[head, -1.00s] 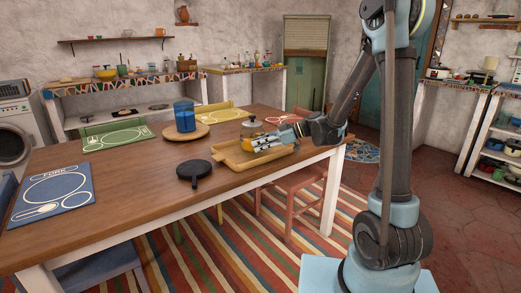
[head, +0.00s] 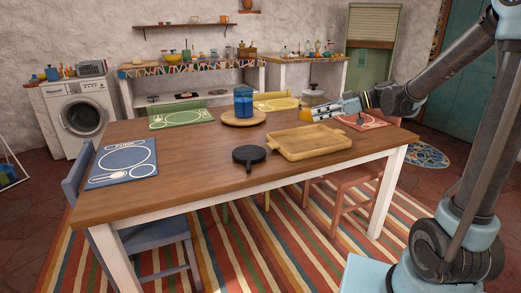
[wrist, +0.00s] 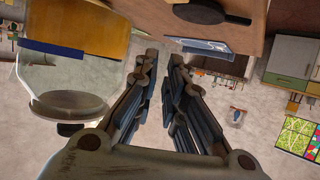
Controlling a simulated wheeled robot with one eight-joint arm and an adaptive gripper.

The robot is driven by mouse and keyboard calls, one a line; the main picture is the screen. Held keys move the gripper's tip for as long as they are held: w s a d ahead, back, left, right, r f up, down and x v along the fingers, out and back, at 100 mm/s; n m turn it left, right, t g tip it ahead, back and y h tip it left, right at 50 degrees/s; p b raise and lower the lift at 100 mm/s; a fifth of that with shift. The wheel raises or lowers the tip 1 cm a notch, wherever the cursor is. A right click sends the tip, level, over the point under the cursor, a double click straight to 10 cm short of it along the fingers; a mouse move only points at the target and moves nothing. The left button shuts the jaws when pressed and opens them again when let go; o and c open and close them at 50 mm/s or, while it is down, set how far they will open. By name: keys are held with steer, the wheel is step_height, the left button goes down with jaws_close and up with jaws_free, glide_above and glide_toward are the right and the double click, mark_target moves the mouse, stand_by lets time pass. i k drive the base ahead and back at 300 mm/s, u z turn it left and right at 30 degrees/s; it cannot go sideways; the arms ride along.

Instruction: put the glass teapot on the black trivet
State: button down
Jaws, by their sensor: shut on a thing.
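The glass teapot (head: 311,100), with amber liquid inside, is held up over the far side of the wooden tray in the head view. In the wrist view the glass teapot (wrist: 60,75) fills the left side, its lid toward the lower left. My gripper (head: 341,107) is shut on the teapot from the right; the exact contact is not clear in the wrist view (wrist: 163,68). The black trivet (head: 249,155), round with a short handle, lies bare on the table left of the tray. It also shows at the top of the wrist view (wrist: 199,12).
The wooden tray (head: 276,147) is empty, right of the trivet. A blue pitcher (head: 243,104) stands on a round board behind the trivet. Blue (head: 123,163), green (head: 180,118), yellow (head: 276,104) and red (head: 372,121) placemats lie around. Bare tabletop surrounds the trivet's left side.

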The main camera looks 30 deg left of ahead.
mark_target(249, 152)
steer(key=u, duration=1.15)
steer(key=k, duration=0.15)
steer(key=z, duration=0.55)
